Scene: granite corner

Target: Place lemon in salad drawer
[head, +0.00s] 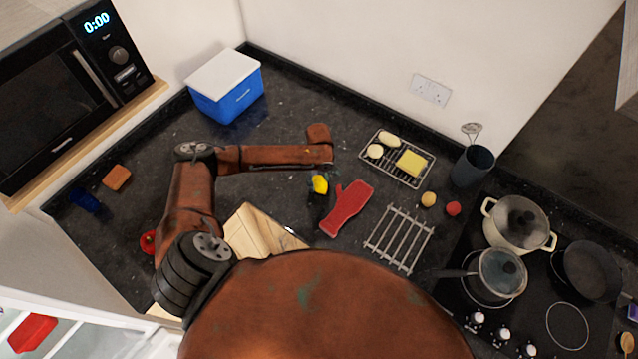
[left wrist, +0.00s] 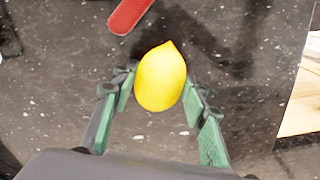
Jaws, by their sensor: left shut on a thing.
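The yellow lemon (head: 320,184) is above the dark granite worktop, left of the red oven mitt. My left gripper (head: 316,193) is around it, and my arm comes in from the left. In the left wrist view the lemon (left wrist: 160,78) sits between the green-padded fingers of my left gripper (left wrist: 158,95), which is shut on it. What looks like an open white fridge (head: 75,322) shows at the bottom left, with a red thing (head: 33,335) inside. I cannot clearly make out the salad drawer. My right gripper is not in view.
A wooden board (head: 262,232) lies near the front edge. A red oven mitt (head: 347,208), a metal trivet (head: 400,238) and a wire rack (head: 397,160) lie to the right. A blue cool box (head: 228,92) stands at the back. Pots (head: 515,225) occupy the hob.

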